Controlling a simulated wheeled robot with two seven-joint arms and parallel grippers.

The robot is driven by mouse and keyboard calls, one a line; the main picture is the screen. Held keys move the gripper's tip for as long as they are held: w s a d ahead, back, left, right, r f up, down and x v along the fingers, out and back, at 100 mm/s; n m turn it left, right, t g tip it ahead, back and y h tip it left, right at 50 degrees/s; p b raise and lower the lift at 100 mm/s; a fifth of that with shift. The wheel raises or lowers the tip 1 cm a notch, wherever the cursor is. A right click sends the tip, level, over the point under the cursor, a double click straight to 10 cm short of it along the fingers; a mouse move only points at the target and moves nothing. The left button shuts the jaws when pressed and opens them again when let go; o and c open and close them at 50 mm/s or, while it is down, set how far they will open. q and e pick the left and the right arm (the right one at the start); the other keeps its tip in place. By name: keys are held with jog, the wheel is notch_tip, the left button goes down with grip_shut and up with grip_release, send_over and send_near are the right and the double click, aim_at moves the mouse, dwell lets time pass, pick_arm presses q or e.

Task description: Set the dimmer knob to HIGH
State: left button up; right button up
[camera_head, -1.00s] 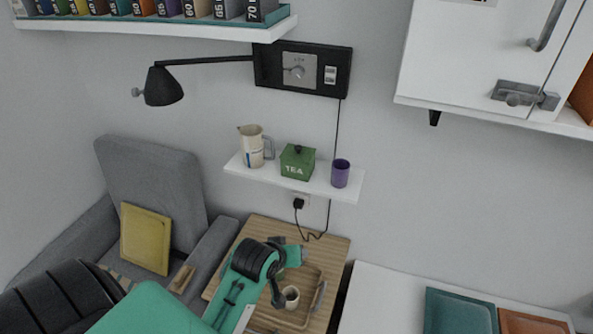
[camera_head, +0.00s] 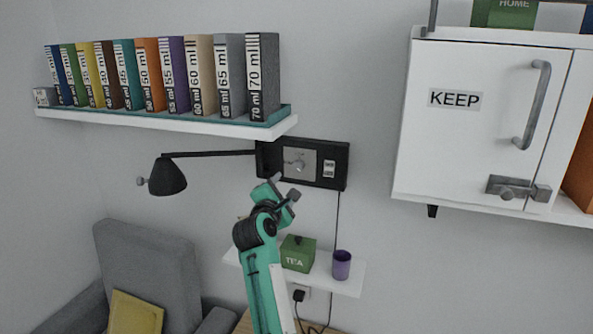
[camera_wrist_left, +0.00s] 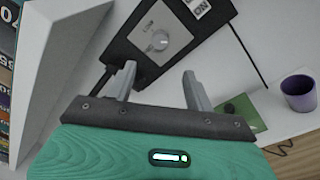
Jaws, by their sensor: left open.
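The dimmer knob (camera_head: 299,165) is a small round grey knob on a silver plate of the black wall panel (camera_head: 335,177). In the left wrist view the knob (camera_wrist_left: 160,40) sits just beyond the fingertips, with small lettering beside it; its setting is too small to read. My left gripper (camera_head: 284,187) is in front of the wall, just below and left of the panel in the head view. In the wrist view the left gripper (camera_wrist_left: 159,72) has its two fingers apart, empty, and not touching the knob. My right gripper is in neither view.
A shelf of binders (camera_head: 160,122) juts out above left of the panel. A black lamp (camera_head: 167,178) reaches left from it. Below is a small shelf with a green tea tin (camera_head: 298,254) and purple cup (camera_head: 341,265). A white cabinet (camera_head: 460,150) hangs at right.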

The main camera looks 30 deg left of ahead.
aim_at(297, 168)
pick_arm(q)
jog(key=p+x, duration=0.5)
jog(key=x, duration=0.7)
jog(key=shift+r, duration=0.1)
jog(key=shift+p+x, duration=0.45)
jog(key=shift+x, duration=0.4)
jog(key=shift+c, duration=0.2)
jog(key=shift+f, duration=0.2)
jog(key=c, duration=0.9)
